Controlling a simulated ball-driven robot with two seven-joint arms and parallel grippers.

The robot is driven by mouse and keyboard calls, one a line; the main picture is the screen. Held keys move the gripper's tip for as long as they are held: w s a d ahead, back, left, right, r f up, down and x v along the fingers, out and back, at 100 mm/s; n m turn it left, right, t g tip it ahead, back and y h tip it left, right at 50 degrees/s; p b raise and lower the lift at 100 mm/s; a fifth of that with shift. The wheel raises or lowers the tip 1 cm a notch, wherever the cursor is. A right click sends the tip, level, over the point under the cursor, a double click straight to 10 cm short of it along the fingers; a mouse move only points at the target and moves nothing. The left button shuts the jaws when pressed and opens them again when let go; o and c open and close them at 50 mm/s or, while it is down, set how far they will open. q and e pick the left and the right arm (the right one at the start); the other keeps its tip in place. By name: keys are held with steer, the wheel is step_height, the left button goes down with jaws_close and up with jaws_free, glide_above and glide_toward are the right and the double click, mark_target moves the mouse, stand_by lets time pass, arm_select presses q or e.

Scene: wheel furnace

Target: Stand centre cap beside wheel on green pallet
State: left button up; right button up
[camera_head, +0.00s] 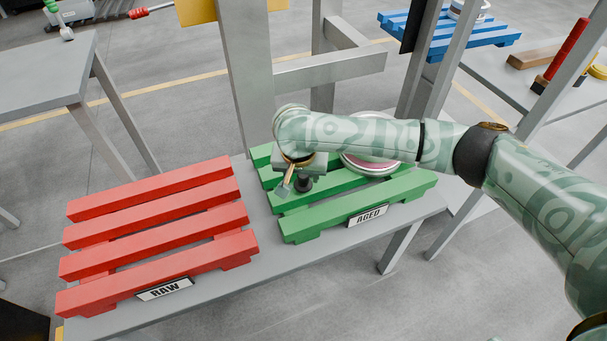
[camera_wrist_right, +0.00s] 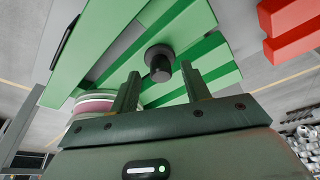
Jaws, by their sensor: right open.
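The centre cap (camera_head: 304,184) is a small dark knob standing upright on the green pallet (camera_head: 312,220), left of the wheel. It also shows in the right wrist view (camera_wrist_right: 160,58), wide part on the slats. The wheel (camera_head: 368,163) is a round silver-rimmed disc with a reddish face, lying on the pallet and partly hidden by my right arm. Its edge shows in the right wrist view (camera_wrist_right: 95,102). My right gripper (camera_head: 292,180) is just above the cap, its fingers open with the cap between or just beyond their tips. I cannot tell whether they touch it. My left gripper is not in view.
The red pallet (camera_head: 158,226) with a RAW label stands empty on the same grey table (camera_head: 255,290), left of the green one labelled AGED. A grey frame post (camera_head: 250,80) rises behind the green pallet. A blue pallet (camera_head: 480,38) is at the back right.

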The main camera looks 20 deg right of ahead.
arm_select(q)
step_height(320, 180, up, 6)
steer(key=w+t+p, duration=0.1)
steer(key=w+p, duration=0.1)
steer(key=p, duration=0.4)
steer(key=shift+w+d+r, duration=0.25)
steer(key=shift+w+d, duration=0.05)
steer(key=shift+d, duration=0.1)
arm_select(e)
steer(key=v, duration=1)
steer(key=shift+f, duration=0.1)
